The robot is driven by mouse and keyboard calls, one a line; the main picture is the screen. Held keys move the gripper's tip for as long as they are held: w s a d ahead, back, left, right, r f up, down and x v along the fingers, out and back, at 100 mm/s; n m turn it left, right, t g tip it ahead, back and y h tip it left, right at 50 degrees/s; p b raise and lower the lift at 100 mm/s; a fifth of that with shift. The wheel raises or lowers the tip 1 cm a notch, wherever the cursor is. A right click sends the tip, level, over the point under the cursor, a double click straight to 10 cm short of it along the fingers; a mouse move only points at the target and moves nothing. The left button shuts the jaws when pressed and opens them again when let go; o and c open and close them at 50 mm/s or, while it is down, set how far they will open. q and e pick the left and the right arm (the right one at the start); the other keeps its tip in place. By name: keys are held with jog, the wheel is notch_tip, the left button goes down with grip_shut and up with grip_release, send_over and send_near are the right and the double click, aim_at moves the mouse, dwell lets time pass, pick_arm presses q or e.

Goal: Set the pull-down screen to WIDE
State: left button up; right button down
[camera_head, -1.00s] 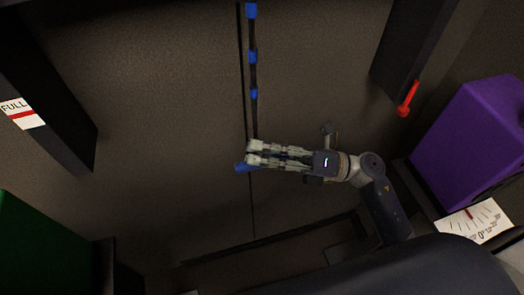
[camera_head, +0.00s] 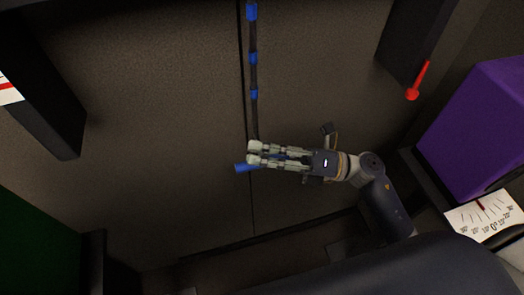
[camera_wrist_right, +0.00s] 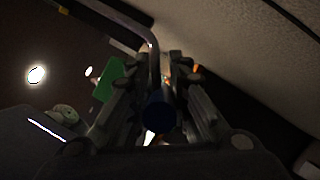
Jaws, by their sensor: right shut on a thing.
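A dark rod with blue bands (camera_head: 253,57) hangs in front of a grey-brown panel (camera_head: 150,120). At its lower end is a blue handle (camera_head: 246,168) lying sideways. My right gripper (camera_head: 254,154) reaches in from the right and is shut on the blue handle. In the right wrist view a dark blue round end (camera_wrist_right: 159,112) sits between the fingers, with a grey bent rod (camera_wrist_right: 153,55) beyond it. A white label with a red line (camera_head: 8,92) is cut off at the left edge; no lettering is readable. My left gripper is not in view.
A red lever (camera_head: 418,80) sits by a dark post (camera_head: 410,40) at upper right. A purple box (camera_head: 480,130) and a white dial plate with a red pointer (camera_head: 485,216) stand at right. A dark green block (camera_head: 35,240) is at lower left.

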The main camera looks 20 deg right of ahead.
jog(key=c, duration=1.5)
grip_release()
jog(key=v, duration=0.7)
jog(key=shift+s+d, duration=0.1)
jog(key=shift+d, duration=0.15)
